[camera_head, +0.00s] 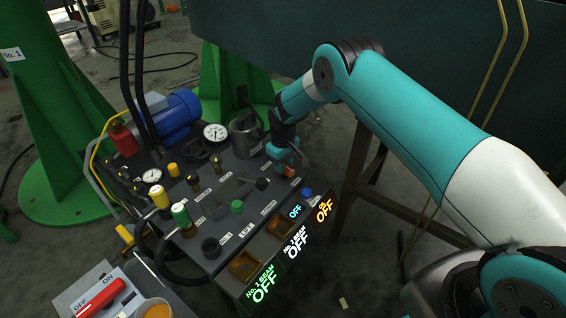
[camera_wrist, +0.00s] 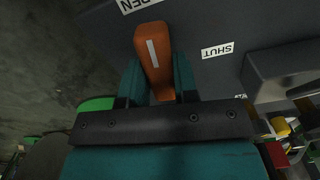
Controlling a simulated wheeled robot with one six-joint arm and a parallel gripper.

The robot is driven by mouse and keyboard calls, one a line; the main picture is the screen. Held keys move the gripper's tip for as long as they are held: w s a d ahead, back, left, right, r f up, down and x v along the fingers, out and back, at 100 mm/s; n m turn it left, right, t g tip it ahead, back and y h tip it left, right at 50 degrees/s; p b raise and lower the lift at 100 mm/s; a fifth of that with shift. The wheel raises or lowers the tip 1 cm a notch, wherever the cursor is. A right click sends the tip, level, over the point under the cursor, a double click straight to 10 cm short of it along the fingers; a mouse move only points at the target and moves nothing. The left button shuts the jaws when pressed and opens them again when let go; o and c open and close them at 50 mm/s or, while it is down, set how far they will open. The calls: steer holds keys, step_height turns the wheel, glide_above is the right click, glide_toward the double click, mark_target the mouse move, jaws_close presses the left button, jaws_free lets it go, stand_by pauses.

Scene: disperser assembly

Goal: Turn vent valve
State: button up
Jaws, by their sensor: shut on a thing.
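The vent valve handle is an orange lever (camera_wrist: 152,48) with a white stripe, seen close up in the wrist view. Its far end points up toward the OPEN label (camera_wrist: 138,4); the SHUT label (camera_wrist: 217,50) lies to its right. My gripper (camera_wrist: 157,72) has one teal finger on each side of the lever and is shut on it. In the head view my gripper (camera_head: 286,160) is over the right rear of the dark panel, and a small orange bit of the lever (camera_head: 290,171) shows beneath it. The lever's near end is hidden by the gripper.
The dark control panel (camera_head: 222,213) carries several knobs, gauges and a blue motor (camera_head: 175,118). A blue knob (camera_head: 308,193) is close to the right of the lever. Lit OFF displays (camera_head: 296,240) line the front.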

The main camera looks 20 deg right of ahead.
steer(key=shift+n, duration=0.7)
steer(key=o, duration=0.9)
steer(key=shift+r+p, duration=2.55)
steer(key=shift+r, duration=6.2)
